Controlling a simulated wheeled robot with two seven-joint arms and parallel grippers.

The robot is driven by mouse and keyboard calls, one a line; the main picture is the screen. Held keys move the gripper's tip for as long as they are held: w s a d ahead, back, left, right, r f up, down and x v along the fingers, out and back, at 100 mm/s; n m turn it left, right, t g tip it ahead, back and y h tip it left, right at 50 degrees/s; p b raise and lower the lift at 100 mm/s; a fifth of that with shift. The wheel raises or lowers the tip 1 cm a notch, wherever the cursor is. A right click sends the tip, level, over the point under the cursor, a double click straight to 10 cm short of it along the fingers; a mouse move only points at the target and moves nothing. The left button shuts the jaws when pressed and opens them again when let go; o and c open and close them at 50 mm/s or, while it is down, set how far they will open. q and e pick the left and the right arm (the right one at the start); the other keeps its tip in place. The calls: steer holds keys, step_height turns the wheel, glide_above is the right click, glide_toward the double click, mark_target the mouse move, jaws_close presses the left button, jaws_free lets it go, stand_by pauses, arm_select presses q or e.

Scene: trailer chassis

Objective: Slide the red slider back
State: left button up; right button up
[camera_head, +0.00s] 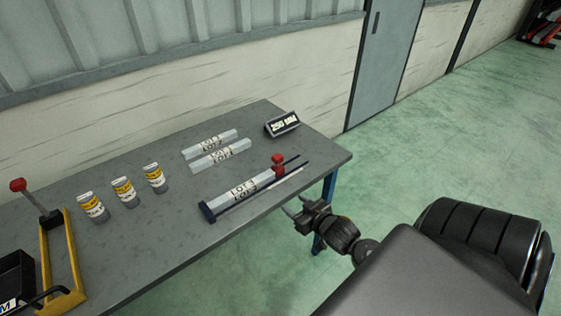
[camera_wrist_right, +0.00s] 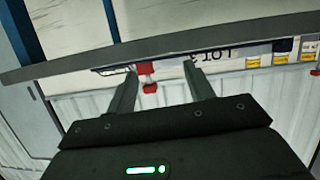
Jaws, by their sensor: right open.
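The red slider (camera_head: 278,163) sits at the right end of a dark rail fixture (camera_head: 209,212) on the grey table, and a light bar labelled LOT (camera_head: 245,188) lies in the fixture to its left. My right gripper (camera_head: 299,207) is open and empty by the table's front edge, below and right of the slider and apart from it. In the right wrist view, the picture is upside down and the red slider (camera_wrist_right: 147,69) shows beyond the open fingers (camera_wrist_right: 160,73), closer to the left one. My left gripper is not in view.
Two more labelled bars (camera_head: 220,154) lie behind the fixture, with a small sign (camera_head: 282,123) to their right. Several yellow-labelled cans (camera_head: 123,192) stand left. A yellow frame with a red-knobbed lever (camera_head: 50,260) and a black bin (camera_head: 15,280) are at far left.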

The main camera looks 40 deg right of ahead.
mark_target(281, 161)
steer(key=shift+w+d+r+t, duration=1.95)
steer(key=shift+d+r, duration=0.8)
steer(key=shift+r, duration=0.15)
steer(key=shift+y, duration=0.4)
steer(key=w+p, duration=0.2)
steer(key=w, duration=0.6)
steer(key=shift+w, duration=0.3)
steer(key=shift+w+d+f, duration=0.1)
steer(key=shift+w+f, duration=0.05)
steer(key=shift+w, duration=0.65)
jaws_close()
